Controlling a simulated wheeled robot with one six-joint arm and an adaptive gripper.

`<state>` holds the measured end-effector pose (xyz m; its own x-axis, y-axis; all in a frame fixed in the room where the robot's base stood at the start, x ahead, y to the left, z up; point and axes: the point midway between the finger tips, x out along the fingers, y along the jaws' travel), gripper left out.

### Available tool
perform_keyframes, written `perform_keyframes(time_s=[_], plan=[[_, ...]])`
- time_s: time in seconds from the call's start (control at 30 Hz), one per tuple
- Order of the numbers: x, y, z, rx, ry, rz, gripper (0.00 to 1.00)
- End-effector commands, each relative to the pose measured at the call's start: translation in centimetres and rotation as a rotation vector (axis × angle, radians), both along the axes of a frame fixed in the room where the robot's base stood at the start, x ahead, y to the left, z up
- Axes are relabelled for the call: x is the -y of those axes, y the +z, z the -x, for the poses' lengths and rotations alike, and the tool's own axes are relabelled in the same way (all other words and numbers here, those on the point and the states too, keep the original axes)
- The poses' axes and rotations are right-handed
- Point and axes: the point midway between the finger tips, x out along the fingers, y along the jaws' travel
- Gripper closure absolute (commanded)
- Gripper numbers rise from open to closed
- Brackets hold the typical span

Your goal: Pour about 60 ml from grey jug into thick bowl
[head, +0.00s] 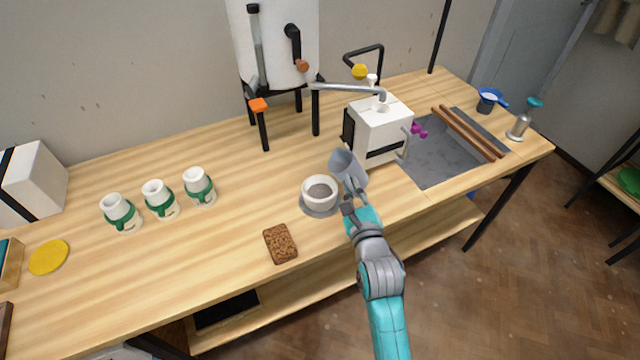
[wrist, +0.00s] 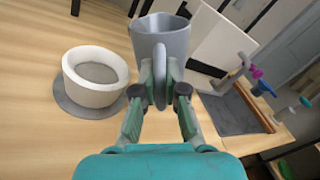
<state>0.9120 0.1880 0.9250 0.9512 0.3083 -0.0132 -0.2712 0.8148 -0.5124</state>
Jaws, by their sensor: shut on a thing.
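The grey jug (head: 346,168) is held by my gripper (head: 350,198), just right of the thick bowl. In the wrist view the jug (wrist: 160,38) looks close to upright, and my gripper (wrist: 160,88) is shut on its handle. In the head view the jug appears tilted slightly toward the bowl. The thick white bowl (head: 320,203) stands on a round grey mat (head: 306,211). It also shows in the wrist view (wrist: 95,95), left of the jug, with a grey surface inside. No stream shows between jug and bowl. The jug's contents are hidden.
A white box-shaped machine (head: 380,130) stands close behind the jug, with a sink (head: 440,165) to its right. A brown sponge-like block (head: 280,244) lies in front of the bowl. Three white cups with green bands (head: 160,200) stand left. The table between cups and bowl is clear.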

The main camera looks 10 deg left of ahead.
Motion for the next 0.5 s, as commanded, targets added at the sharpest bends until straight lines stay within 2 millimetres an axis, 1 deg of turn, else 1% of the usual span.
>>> perform_keyframes(time_s=[0.07, 0.2, 0.5], plan=[[0.8, -0.1, -0.2, -0.020, 0.000, -0.065, 1.00], [1.5, -1.4, -0.4, -0.057, 0.008, -0.170, 1.00], [2.8, -3.2, -0.8, -0.117, 0.022, -0.366, 1.00]])
